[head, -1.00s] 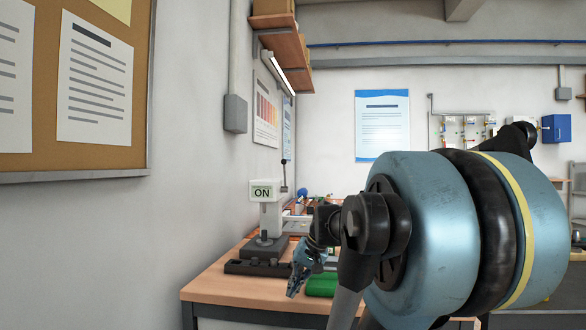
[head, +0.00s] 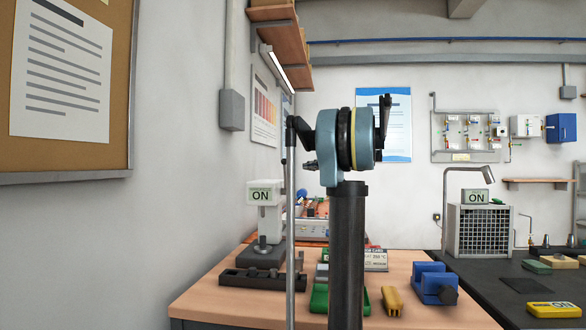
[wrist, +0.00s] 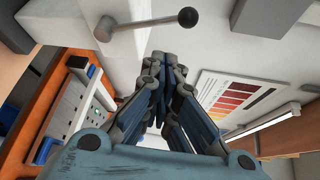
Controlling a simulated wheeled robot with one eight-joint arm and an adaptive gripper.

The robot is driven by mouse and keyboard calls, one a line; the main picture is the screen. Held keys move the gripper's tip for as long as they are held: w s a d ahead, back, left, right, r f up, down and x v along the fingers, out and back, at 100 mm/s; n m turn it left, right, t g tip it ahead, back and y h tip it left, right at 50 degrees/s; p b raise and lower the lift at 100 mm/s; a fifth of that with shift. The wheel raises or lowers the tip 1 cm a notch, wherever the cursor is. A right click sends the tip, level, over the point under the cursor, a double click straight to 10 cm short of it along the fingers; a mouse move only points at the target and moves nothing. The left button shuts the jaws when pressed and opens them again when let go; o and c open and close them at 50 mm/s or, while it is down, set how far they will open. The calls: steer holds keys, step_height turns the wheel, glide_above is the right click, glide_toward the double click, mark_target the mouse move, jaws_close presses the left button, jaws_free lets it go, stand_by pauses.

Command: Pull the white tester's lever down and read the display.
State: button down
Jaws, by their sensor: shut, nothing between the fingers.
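The white tester (head: 265,223) stands on its dark base at the back left of the wooden bench. Its display (head: 264,197) reads "ON". In the wrist view its lever (wrist: 146,24) is a metal rod on a round hub, ending in a dark ball knob (wrist: 187,17). In the head view the lever is largely hidden behind my arm. My gripper (wrist: 160,58) is shut and empty, its fingertips just short of the lever with a visible gap between them and the rod. In the head view my arm hides the gripper.
On the bench are a dark block holder (head: 262,280), a green tray (head: 320,300), a yellow tool (head: 392,300) and a blue vise (head: 433,284). A shelf (head: 275,40) hangs on the wall above. A dark bench (head: 490,285) stands at the right.

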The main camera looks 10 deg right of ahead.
steer(key=w+a+r, duration=0.1)
steer(key=w+a, duration=0.4)
steer(key=a, duration=0.1)
steer(key=shift+w+a+r, duration=0.15)
steer(key=shift+w+a, duration=0.2)
steer(key=shift+w, duration=0.05)
stand_by(0.5)
steer(key=shift+s+t, duration=0.15)
steer(key=shift+t, duration=0.25)
steer(key=shift+s+a, duration=0.1)
steer(key=shift+s, duration=0.15)
